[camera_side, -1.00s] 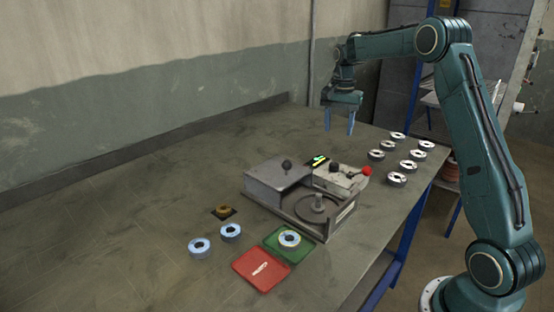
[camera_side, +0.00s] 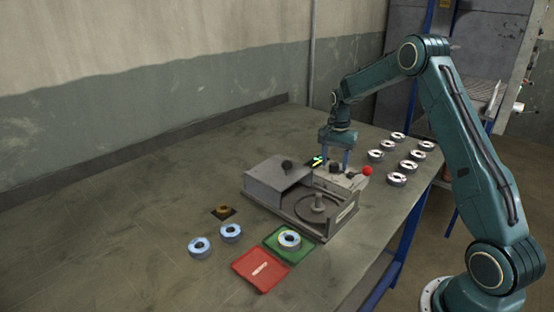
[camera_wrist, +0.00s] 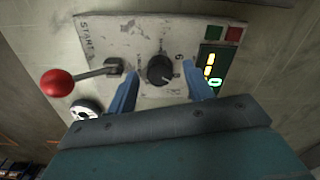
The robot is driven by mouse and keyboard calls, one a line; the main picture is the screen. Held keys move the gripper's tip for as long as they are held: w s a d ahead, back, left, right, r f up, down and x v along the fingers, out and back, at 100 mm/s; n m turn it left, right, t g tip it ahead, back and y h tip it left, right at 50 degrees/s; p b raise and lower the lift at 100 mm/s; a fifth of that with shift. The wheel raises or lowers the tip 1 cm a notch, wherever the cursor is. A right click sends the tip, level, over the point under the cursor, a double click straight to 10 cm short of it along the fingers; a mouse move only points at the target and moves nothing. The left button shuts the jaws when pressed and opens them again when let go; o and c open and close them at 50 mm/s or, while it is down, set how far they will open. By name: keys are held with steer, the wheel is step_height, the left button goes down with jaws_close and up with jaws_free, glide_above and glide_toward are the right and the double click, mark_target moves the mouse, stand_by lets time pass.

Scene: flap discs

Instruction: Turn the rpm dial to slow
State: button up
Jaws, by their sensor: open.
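The rpm dial, a black round knob (camera_wrist: 160,70), sits on a worn white control panel (camera_wrist: 140,33) in the wrist view. In the side view the dial (camera_side: 335,168) shows small and dark on top of the machine. My gripper (camera_wrist: 158,84) is open, with one blue finger on each side of the dial and gaps between fingers and knob. In the side view my gripper (camera_side: 336,164) points down over the panel. I cannot tell the fingertips' exact height. The labels around the dial are too small to read surely.
A red-knobbed start lever (camera_wrist: 57,82) stands left of the dial in the wrist view. A lit display (camera_wrist: 211,68) is on its right. In the side view, several discs (camera_side: 397,179) lie right of the machine (camera_side: 278,178). Red (camera_side: 270,283) and green (camera_side: 272,243) mats lie in front.

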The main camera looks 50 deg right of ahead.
steer(key=shift+f, duration=0.1)
steer(key=c, duration=1)
steer(key=shift+o, duration=0.2)
steer(key=shift+n, duration=0.4)
steer(key=n, duration=0.9)
steer(key=shift+n, duration=0.4)
steer(key=n, duration=1.3)
steer(key=shift+n, duration=0.3)
